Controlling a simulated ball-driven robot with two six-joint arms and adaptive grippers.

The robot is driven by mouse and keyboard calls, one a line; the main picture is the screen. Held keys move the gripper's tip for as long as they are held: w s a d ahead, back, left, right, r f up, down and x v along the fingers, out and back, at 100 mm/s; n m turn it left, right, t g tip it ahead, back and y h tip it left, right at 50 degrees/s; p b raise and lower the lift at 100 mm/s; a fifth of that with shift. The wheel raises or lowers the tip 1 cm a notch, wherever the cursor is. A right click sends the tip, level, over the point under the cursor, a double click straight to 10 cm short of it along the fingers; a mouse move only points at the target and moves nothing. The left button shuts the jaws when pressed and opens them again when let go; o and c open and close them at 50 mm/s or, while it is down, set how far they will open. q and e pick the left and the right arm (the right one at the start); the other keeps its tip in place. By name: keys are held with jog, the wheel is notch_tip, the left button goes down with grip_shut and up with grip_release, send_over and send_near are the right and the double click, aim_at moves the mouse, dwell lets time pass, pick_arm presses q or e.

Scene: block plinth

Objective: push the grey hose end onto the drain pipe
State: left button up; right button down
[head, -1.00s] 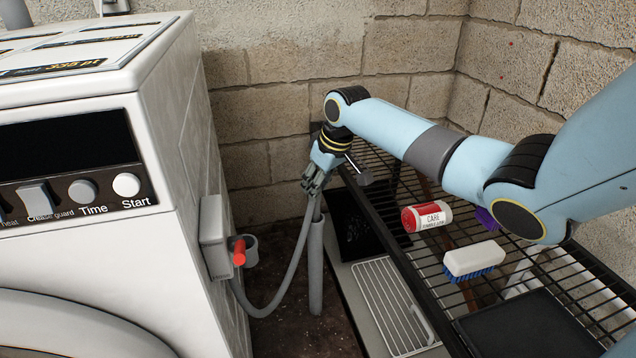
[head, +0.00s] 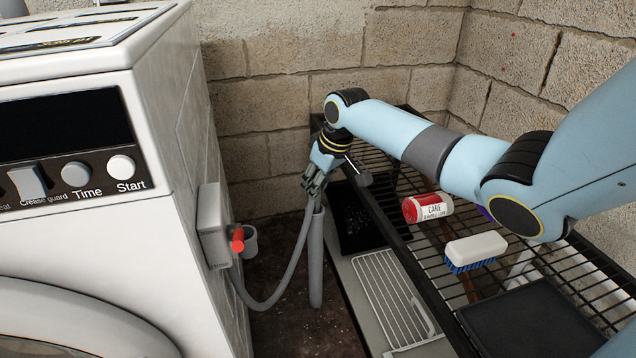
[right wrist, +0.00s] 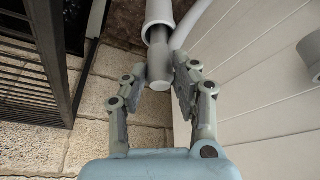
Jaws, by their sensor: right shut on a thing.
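The grey drain pipe (head: 316,262) stands upright from the floor between the washing machine and the rack. My right gripper (head: 314,186) is over its top. In the right wrist view, the fingers (right wrist: 160,84) are shut on the grey hose end (right wrist: 160,68), one on each side. The hose end lines up with the open mouth of the pipe (right wrist: 158,14) and overlaps it in the picture; I cannot tell how deep it sits. The grey hose (head: 289,272) curves down from the gripper and up to the machine's side. My left gripper is not in view.
The washing machine (head: 92,238) is at left, with a red knob (head: 237,240) on its side box. The black wire rack (head: 400,245) at right holds a red-and-white can (head: 428,207) and a brush (head: 476,249). Block walls close the back.

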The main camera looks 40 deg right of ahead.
jog(key=shift+f, duration=0.5)
jog(key=c, duration=1)
grip_release()
jog(key=shift+o, duration=0.5)
jog(key=o, duration=0.4)
notch_tip(320, 180, up, 5)
jog(key=p, duration=0.5)
jog(key=shift+r, duration=0.1)
